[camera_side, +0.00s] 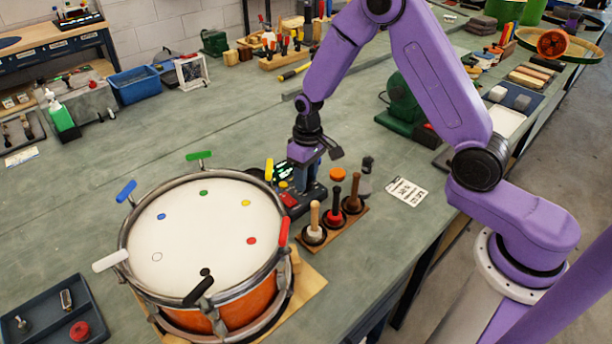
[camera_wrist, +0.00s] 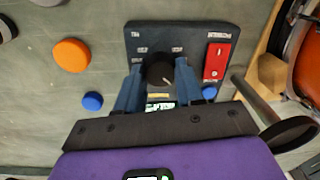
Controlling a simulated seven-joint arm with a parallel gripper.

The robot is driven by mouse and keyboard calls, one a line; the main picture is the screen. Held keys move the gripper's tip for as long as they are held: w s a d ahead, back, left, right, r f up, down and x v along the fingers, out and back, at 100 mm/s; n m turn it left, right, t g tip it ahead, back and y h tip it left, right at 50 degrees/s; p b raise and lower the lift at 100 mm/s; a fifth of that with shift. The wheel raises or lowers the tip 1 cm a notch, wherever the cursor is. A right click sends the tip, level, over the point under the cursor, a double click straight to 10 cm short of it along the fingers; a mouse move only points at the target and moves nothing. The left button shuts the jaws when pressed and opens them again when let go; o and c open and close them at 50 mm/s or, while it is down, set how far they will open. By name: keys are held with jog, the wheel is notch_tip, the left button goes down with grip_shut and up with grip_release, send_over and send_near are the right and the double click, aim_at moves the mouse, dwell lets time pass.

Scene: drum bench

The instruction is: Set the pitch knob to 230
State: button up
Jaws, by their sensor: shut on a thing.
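The pitch knob (camera_wrist: 160,69) is a round black knob with a pale pointer line on a dark control box (camera_wrist: 205,36). In the wrist view the pointer slants down to the right. My gripper (camera_wrist: 158,75) has its two blue fingers on either side of the knob and is shut on it. In the side view my gripper (camera_side: 305,160) is over the control box (camera_side: 314,195), and it hides the knob. A small lit display (camera_wrist: 160,106) is partly covered in the wrist view, and its digits are not legible.
A red switch (camera_wrist: 215,62) sits on the box beside the knob. The drum (camera_side: 205,235) with coloured tabs stands to the left.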

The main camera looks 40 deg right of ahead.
aim_at(308, 180)
dwell(0.3)
jog(key=o, duration=1)
jog(key=shift+o, duration=0.2)
notch_tip(308, 180, up, 17)
jog(key=d, duration=0.1)
jog(key=shift+r, duration=0.2)
jog(key=shift+w, duration=0.1)
jog(key=s+a+n, duration=0.4)
jog(key=s+n, duration=0.1)
jog(key=s, duration=0.9)
jog(key=s+d+n, duration=0.2)
jog(key=s, duration=0.6)
jog(key=s+d+f+n, duration=0.1)
jog(key=s+d+n, duration=0.1)
jog(key=s, duration=0.7)
jog(key=shift+s+d+n, duration=0.2)
jog(key=shift+d+n, duration=0.05)
jog(key=shift+n, duration=0.45)
